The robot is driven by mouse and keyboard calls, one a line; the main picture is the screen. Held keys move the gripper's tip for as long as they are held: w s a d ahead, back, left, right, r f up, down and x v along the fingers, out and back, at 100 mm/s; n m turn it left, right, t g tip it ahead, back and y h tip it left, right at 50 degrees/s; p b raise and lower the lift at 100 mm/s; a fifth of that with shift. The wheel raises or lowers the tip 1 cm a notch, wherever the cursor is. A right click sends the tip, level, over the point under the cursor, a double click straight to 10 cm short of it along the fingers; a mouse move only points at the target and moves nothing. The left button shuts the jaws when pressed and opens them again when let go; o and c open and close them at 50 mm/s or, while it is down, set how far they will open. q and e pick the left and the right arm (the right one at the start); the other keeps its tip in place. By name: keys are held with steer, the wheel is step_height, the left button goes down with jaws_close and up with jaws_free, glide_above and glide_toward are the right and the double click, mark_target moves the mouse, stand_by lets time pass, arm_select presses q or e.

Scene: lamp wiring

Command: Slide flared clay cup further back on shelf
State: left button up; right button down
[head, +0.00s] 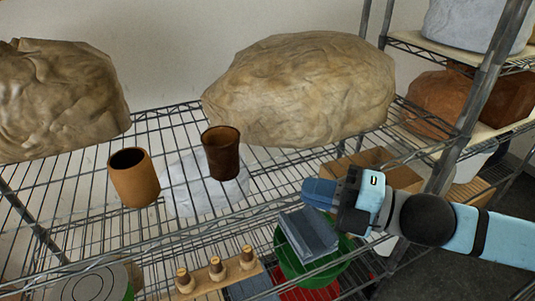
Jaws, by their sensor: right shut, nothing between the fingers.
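The flared clay cup appears to be the dark brown one (221,154), wider at its rim than its base. It stands upright on the wire shelf (75,185), in front of a large tan clay lump. A lighter orange-brown cup (134,180) with rounded sides stands to its left and a little nearer. My right gripper (308,191) comes in from the right, with its blue fingers shut and empty. It is to the right of the dark cup and lower in the picture, clear of it. My left gripper is not in view.
A large tan lump (305,88) sits behind the dark cup, with another (55,98) at the left. A metal post (485,90) stands at the right. Below are a wooden peg block (216,272) and a green bowl (285,258).

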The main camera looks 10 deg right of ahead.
mark_target(231, 140)
steer(key=p+x, duration=0.1)
steer(key=x, duration=0.2)
steer(key=p+x, duration=0.1)
steer(key=x, duration=0.2)
steer(key=p+x, duration=0.1)
steer(key=x, duration=0.3)
steer(key=shift+s+a+r, duration=0.1)
steer(key=shift+s+r, duration=0.1)
steer(key=shift+r, duration=0.05)
steer(key=shift+w+a+p, duration=0.2)
steer(key=shift+w, duration=0.4)
steer(key=shift+w+a+p, duration=0.15)
steer(key=shift+w+a, duration=0.05)
steer(key=shift+w, duration=0.4)
steer(key=shift+w+a+f, duration=0.15)
steer(key=shift+w, duration=0.55)
steer(key=w, duration=0.2)
steer(key=w+a, duration=0.1)
steer(key=w, duration=0.1)
steer(key=w+a, duration=0.1)
steer(key=w, duration=0.1)
steer(key=shift+w+a+p, duration=0.15)
steer(key=shift+w+p, duration=0.25)
steer(key=shift+s, duration=0.1)
